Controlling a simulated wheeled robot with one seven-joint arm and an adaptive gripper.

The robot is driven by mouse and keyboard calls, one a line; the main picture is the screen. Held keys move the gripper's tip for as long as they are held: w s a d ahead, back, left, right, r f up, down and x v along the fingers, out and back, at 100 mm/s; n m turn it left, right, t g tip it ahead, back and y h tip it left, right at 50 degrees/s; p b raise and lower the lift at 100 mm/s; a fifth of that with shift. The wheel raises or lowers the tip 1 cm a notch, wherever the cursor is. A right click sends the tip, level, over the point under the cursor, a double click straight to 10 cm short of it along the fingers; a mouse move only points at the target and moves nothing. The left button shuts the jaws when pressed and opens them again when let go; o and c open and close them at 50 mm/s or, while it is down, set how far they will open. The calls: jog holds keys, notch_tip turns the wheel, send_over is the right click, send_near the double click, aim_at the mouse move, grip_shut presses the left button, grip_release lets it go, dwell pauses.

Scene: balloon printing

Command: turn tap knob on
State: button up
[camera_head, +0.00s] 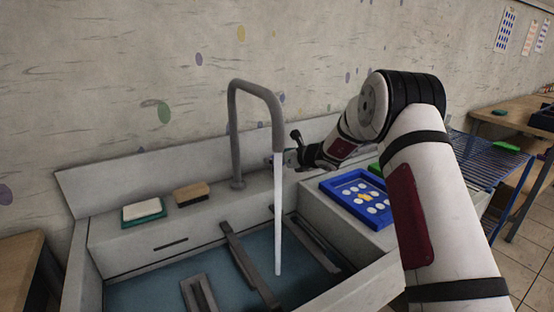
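A grey gooseneck tap (235,135) stands at the back of the sink (92,280). A white stream of water (278,220) falls from its spout into the basin. A small dark knob or lever (296,136) shows just right of the spout. My gripper (292,157) is at the end of my arm, beside this dark part and behind the spout and stream. Its fingers are small and partly hidden, so I cannot tell if they are open, or whether they touch the knob.
A green and white sponge (143,211) and a brown brush or sponge (191,193) lie on the back ledge. Dark bars (245,262) lie in the basin. A blue framed tray (345,186) sits right of the sink, with a blue wire rack (490,160) beyond.

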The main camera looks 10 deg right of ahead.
jog(key=shift+w+a+f, duration=0.2)
jog(key=shift+w+a, duration=0.05)
jog(key=shift+w, duration=0.15)
jog(key=c, duration=1.2)
